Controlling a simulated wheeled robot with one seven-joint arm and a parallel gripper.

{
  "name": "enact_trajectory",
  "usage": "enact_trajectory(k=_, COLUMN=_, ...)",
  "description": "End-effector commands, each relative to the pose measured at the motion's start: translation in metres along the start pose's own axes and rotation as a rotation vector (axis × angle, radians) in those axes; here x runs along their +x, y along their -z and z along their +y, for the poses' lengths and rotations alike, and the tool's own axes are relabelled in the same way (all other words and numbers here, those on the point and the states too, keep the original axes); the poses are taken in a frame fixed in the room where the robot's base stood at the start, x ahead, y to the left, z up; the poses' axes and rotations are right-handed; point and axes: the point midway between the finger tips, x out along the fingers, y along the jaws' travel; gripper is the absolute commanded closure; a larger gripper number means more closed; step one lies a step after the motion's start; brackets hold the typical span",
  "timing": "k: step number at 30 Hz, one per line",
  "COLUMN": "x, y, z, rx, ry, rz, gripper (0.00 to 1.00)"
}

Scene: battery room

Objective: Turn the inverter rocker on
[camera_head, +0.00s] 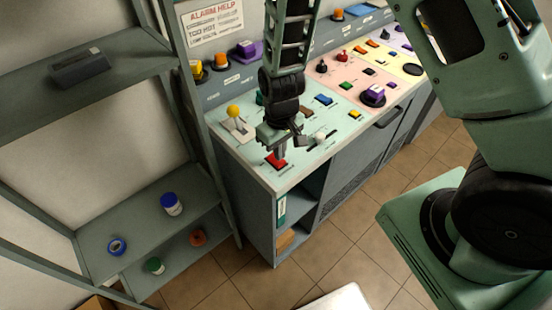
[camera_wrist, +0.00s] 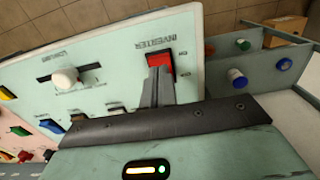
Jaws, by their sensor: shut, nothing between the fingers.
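The inverter rocker (camera_head: 276,162) is red and sits near the front left corner of the pale green panel section. In the wrist view the red rocker (camera_wrist: 158,59) shows beside the upside-down word INVERTER, in a dark frame with small marks next to it. My gripper (camera_wrist: 159,72) is shut and empty. Its fingertips are right at the rocker's near end and cover part of it. I cannot tell whether they touch it or which way the rocker is tilted. In the head view my gripper (camera_head: 280,148) comes down from above over the rocker.
A white slider knob (camera_head: 320,137) is right of the rocker, and a yellow-knobbed lever (camera_head: 234,113) is behind left. Blue (camera_head: 323,99) and yellow (camera_head: 355,114) switches are further along. An open shelf rack (camera_head: 145,225) with a white, blue-capped bottle (camera_head: 171,204) stands left.

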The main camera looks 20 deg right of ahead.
Motion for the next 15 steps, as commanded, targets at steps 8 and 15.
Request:
enact_trajectory(k=8, x=0.0004, y=0.0000, z=0.0000, rx=0.000, ry=0.000, rz=0.000, gripper=1.00)
enact_trajectory(k=15, x=0.0036, y=0.0000, z=0.0000, rx=0.000, ry=0.000, rz=0.000, gripper=1.00)
